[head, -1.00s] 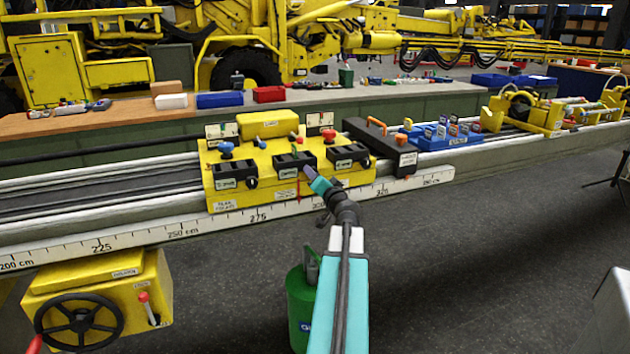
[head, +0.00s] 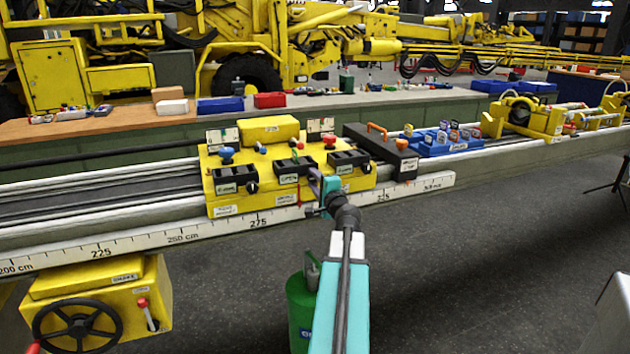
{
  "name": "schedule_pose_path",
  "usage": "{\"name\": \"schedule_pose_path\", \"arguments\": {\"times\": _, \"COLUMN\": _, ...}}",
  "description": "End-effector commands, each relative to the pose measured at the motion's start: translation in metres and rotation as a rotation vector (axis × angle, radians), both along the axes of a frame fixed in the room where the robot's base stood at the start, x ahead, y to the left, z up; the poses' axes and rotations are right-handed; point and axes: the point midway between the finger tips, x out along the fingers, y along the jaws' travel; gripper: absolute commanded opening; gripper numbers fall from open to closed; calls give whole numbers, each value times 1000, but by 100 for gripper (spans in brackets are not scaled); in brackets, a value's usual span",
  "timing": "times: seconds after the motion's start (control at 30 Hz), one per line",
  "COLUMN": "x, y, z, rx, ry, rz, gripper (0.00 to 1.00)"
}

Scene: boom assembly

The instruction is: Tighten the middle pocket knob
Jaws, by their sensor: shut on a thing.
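The yellow fixture block (head: 283,207) sits on the rail, with three black pockets along its front. The middle pocket (head: 292,169) has a light label on its face. My gripper (head: 316,184) is at this pocket's right end, its teal jaw turned upright. It is shut on the middle pocket knob, which the jaws hide. The knob's angle and seating cannot be seen. The left pocket's dark knob (head: 252,187) and the right pocket's dark knob (head: 365,165) are in plain view, apart from my gripper.
A black case with an orange handle (head: 402,161) and a blue tray (head: 455,147) of small parts stand right of the fixture. A yellow box with a handwheel (head: 80,323) is at the lower left. A green canister (head: 300,305) stands beside my arm.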

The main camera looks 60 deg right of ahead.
Motion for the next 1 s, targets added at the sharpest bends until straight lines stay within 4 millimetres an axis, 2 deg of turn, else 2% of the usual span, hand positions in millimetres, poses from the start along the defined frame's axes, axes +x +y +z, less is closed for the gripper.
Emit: {"name": "schedule_pose_path", "arguments": {"times": 1.0, "x": -4, "y": -2, "z": 2, "rx": 777, "ry": -572, "rz": -9, "gripper": 10}}
